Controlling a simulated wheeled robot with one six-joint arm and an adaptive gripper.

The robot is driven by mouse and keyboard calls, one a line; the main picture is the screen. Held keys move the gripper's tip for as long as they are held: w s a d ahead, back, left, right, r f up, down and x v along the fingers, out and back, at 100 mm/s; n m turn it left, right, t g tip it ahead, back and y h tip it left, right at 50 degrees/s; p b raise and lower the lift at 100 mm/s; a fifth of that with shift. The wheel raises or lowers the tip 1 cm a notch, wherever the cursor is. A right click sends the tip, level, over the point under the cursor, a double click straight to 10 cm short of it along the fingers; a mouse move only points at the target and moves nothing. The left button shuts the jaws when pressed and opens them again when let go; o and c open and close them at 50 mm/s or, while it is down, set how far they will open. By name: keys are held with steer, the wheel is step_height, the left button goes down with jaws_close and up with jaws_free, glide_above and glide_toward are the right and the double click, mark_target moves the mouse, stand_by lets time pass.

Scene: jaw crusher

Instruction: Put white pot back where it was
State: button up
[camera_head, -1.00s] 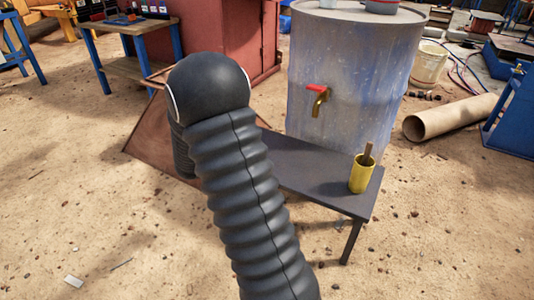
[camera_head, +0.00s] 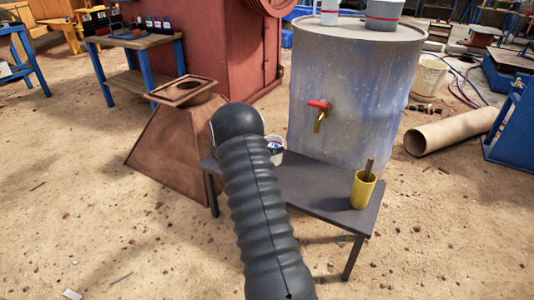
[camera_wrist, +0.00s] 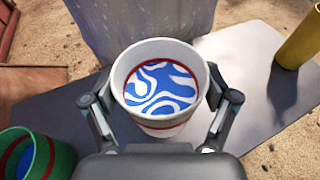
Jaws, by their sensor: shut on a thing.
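The white pot (camera_wrist: 165,124) has a red band and a blue-and-white wavy pattern inside. In the wrist view, my gripper (camera_wrist: 160,98) is shut on it, one finger on each side. The pot is upright over the dark bench (camera_head: 315,200); I cannot tell whether it touches the bench. In the head view, the white pot (camera_head: 276,155) shows partly beside my arm, which hides the gripper.
A green pot (camera_wrist: 62,160) is at the lower left in the wrist view. A yellow cup (camera_head: 362,191) with a stick stands at the bench's right end. The blue-grey barrel (camera_head: 350,100) with a red-handled tap (camera_head: 318,107) stands behind. Two pots sit on the barrel.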

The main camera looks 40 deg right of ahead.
steer(key=shift+w+d+f, duration=0.15)
steer(key=shift+w+f, duration=0.6)
steer(key=shift+f, duration=0.35)
steer(key=shift+w+d+f, duration=0.15)
steer(key=shift+w+f, duration=0.55)
steer(key=shift+f, duration=0.35)
steer(key=shift+w+d+f, duration=0.15)
steer(key=shift+w+f, duration=0.6)
steer(key=shift+f, duration=0.35)
steer(key=shift+f, duration=0.1)
steer(key=shift+f, duration=0.15)
steer(key=o, duration=1.3)
